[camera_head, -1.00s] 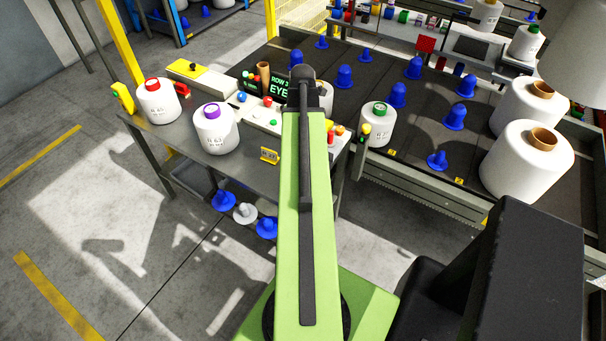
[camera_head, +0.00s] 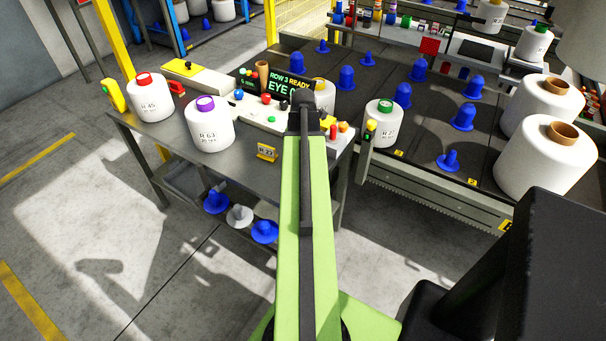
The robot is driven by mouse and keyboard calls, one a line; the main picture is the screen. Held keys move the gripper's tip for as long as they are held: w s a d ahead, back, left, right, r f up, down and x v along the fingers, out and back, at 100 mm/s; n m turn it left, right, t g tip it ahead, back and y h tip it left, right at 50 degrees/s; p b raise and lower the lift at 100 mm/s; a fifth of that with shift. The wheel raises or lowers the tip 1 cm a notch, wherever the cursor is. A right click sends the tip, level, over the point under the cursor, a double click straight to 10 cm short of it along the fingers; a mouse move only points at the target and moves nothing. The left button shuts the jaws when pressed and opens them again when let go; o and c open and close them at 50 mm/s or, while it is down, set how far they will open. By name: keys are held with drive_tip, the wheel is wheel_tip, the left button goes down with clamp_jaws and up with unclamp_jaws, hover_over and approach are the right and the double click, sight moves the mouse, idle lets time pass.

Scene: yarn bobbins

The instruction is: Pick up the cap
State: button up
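Several coloured caps show, and I cannot tell which one the task means. A red cap (camera_head: 143,79) sits on the white bobbin marked R 45 (camera_head: 150,102). A purple cap (camera_head: 205,103) sits on the bobbin marked R 63 (camera_head: 210,131). A green cap (camera_head: 384,106) tops a bobbin (camera_head: 378,128) by the right end of the table. Another bobbin behind my arm is mostly hidden. My lime-green arm reaches forward up the middle of the view, over the table edge. Its dark far end shows, but no gripper fingers are visible.
The grey table (camera_head: 178,148) carries a control panel (camera_head: 262,122) and a lit display (camera_head: 285,84). Blue and white cones (camera_head: 240,216) lie on its lower shelf. A dark deck (camera_head: 432,118) with blue pegs and large bobbins (camera_head: 546,158) is at right. Floor at left is clear.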

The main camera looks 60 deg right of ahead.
drive_tip(key=shift+f, duration=0.3)
drive_tip(key=c, duration=1.4)
drive_tip(key=shift+r, duration=0.1)
drive_tip(key=r+p, duration=0.5)
drive_tip(key=shift+s+d+p, duration=0.1)
drive_tip(key=shift+s+p, duration=0.1)
drive_tip(key=shift+p, duration=0.1)
drive_tip(key=s+d+r+p, duration=0.1)
drive_tip(key=s+r+p, duration=0.1)
drive_tip(key=s, duration=0.1)
drive_tip(key=s+d+r+p, duration=0.2)
drive_tip(key=s, duration=0.1)
drive_tip(key=s+d+r+p, duration=0.1)
drive_tip(key=s+d, duration=0.1)
drive_tip(key=s, duration=0.1)
drive_tip(key=shift+s+d+r+p, duration=0.25)
drive_tip(key=shift+s+r+p, duration=0.15)
